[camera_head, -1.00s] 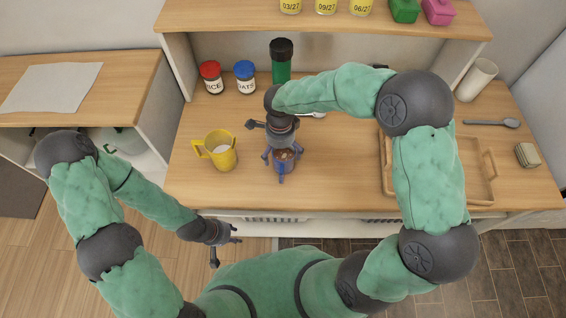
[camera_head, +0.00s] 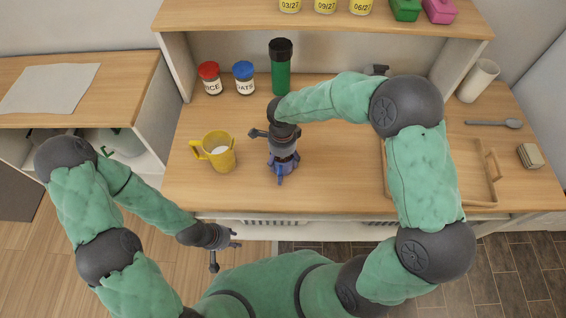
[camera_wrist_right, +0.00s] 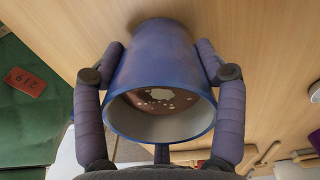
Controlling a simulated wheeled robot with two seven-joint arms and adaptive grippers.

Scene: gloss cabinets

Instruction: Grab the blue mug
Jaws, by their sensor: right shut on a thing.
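The blue mug (camera_head: 281,180) stands on the wooden counter, mostly hidden under my right gripper (camera_head: 283,164) in the head view, with its blue handle showing at the front. In the right wrist view the blue mug (camera_wrist_right: 155,60) lies between the two fingers of my right gripper (camera_wrist_right: 163,62), which press on its sides. Its open rim faces the camera, and brown contents with pale specks show inside. My left gripper (camera_head: 225,250) is empty with its fingers apart, in front of the counter's edge.
A yellow mug (camera_head: 220,160) stands left of the blue mug. Behind are a red-lidded jar (camera_head: 211,85), a blue-lidded jar (camera_head: 245,84) and a green bottle (camera_head: 281,75). A wooden tray (camera_head: 480,190) lies at right, partly behind my right arm. A shelf (camera_head: 320,22) spans the back.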

